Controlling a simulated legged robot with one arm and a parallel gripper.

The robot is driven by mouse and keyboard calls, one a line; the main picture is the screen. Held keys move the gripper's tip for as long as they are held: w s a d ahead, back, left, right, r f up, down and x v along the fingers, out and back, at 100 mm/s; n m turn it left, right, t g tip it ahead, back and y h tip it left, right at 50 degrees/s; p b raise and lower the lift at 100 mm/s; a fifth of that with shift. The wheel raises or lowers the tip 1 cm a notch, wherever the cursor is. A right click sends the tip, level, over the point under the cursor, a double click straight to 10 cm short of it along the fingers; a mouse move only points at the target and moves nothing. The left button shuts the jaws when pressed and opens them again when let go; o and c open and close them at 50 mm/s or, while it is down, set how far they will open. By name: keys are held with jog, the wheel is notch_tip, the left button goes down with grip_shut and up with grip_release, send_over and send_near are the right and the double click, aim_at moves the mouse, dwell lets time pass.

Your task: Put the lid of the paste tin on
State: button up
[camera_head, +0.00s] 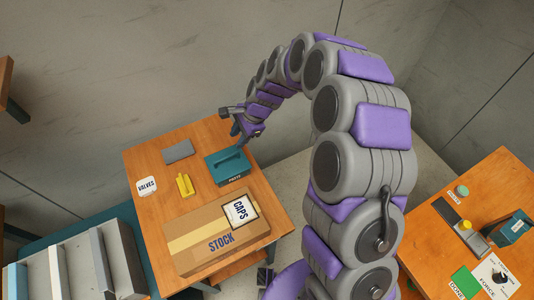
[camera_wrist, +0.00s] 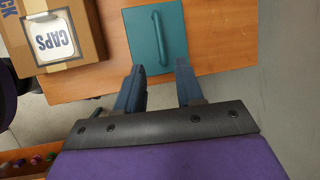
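The paste tin (camera_head: 234,178), a teal box with a "PASTE" label on its front, stands on the near wooden table. A teal lid with a raised bar handle (camera_head: 229,162) covers its top. In the wrist view the lid (camera_wrist: 138,35) shows from above, its handle (camera_wrist: 157,38) running lengthwise. I cannot tell whether the lid is fully seated. My gripper (camera_wrist: 160,68) is open and empty, its two fingers apart at the lid's near edge in that view. In the head view my gripper (camera_head: 243,138) is above and behind the tin, apart from the handle.
A cardboard STOCK box (camera_head: 195,250) bears a CAPS container (camera_head: 240,211). A yellow piece (camera_head: 185,185), grey slab (camera_head: 178,151) and VALVES container (camera_head: 146,186) share the table (camera_head: 145,225). Another table (camera_head: 432,240) at right holds a teal box (camera_head: 509,229). Grey bins stand lower left.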

jog(key=s+d+r+n+h, duration=0.2)
jog(key=s+d+r+n, duration=0.5)
jog(key=s+d+r, duration=0.7)
jog(key=s+d+r+n+h, duration=0.1)
jog(key=s+d+n, duration=0.1)
jog(key=s+d, duration=0.4)
jog(key=s+d+r+n+g+h, duration=0.1)
jog(key=s+d, duration=0.5)
jog(key=s, duration=0.8)
jog(key=shift+r+n+h, duration=0.3)
jog(key=shift+n+h, duration=0.2)
jog(key=shift+n, duration=0.1)
jog(key=shift+a, duration=0.1)
